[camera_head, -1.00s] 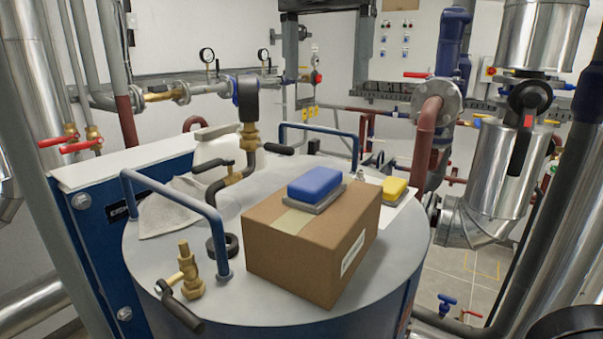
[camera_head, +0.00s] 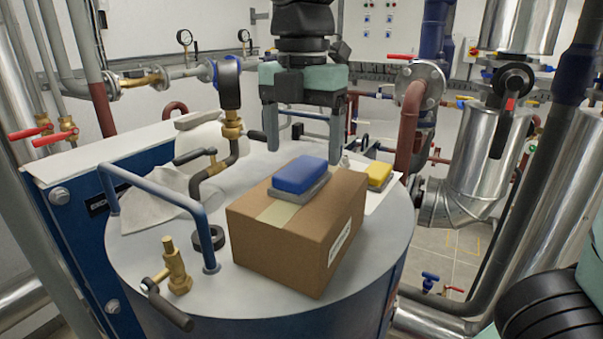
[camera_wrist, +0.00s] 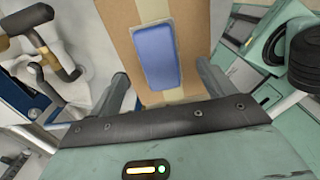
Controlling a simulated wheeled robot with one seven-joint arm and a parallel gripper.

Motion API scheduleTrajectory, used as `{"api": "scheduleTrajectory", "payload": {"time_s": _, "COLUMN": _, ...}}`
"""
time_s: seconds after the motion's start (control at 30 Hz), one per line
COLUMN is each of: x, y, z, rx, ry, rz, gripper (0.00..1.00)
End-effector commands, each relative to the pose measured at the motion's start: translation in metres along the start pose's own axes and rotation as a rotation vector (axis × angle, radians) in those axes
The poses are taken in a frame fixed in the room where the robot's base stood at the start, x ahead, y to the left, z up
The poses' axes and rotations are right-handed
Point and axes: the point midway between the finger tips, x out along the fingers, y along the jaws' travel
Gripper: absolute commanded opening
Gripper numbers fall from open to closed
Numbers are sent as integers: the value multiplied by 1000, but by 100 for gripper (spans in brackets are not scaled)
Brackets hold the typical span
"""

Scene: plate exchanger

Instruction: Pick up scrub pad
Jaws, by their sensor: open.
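A blue scrub pad (camera_head: 300,174) with a grey underside lies flat on top of a closed cardboard box (camera_head: 290,235). In the wrist view the blue pad (camera_wrist: 160,55) lies between and beyond the two fingers, on the brown box top with its tape strip. My gripper (camera_head: 304,148) is open and empty. In the head view its fingers point down behind the pad, apart from it. No part of the pad's top is hidden.
The box stands on a round grey tank top (camera_head: 350,265). A yellow sponge-like block (camera_head: 378,174) lies behind it at right.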

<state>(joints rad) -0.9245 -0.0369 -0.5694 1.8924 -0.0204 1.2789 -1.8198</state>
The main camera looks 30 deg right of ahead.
Motion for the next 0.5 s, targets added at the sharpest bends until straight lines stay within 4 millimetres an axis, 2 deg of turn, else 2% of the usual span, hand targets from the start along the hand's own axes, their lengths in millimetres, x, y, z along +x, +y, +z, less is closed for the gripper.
{"api": "scheduleTrajectory", "payload": {"time_s": 0.3, "x": 41, "y": 1, "z": 0, "rx": 0, "ry": 0, "rz": -4, "gripper": 82}}
{"api": "scheduleTrajectory", "payload": {"time_s": 0.5, "x": 46, "y": 1, "z": 0, "rx": 0, "ry": 0, "rz": -1, "gripper": 82}}
